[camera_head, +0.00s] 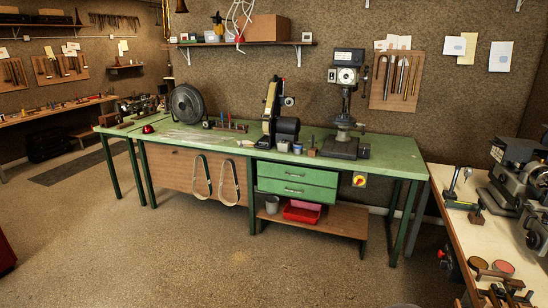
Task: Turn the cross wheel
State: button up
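I cannot clearly make out a cross-shaped wheel in the head view. A drill press (346,147) stands on the right part of the green workbench, with a round dial (346,76) on its head. Small levers or knobs show beside its column, too small to tell their shape. A grey metal lathe-like machine (510,190) sits on the light bench at the right edge, partly cut off. It has a round handwheel-like part (533,239) low on its near side. My gripper is not in view.
The green workbench (395,155) has drawers (297,187) and a lower wooden shelf (325,220). A light-topped bench (455,195) runs along the right. A belt grinder (271,110) and a fan (187,104) stand on the green bench. The brown floor (190,255) in front is clear.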

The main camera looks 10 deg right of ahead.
aim_at(518, 203)
jog(key=i+z, duration=1)
jog(key=z, duration=0.15)
jog(key=i+j+z, duration=0.35)
jog(key=i+l+z, duration=0.15)
jog(key=z, duration=0.35)
jog(key=i+z, duration=0.3)
jog(key=z, duration=0.2)
jog(key=i+z, duration=0.25)
jog(key=z, duration=0.25)
jog(key=i+z, duration=0.25)
jog(key=z, duration=0.25)
jog(key=j, duration=0.1)
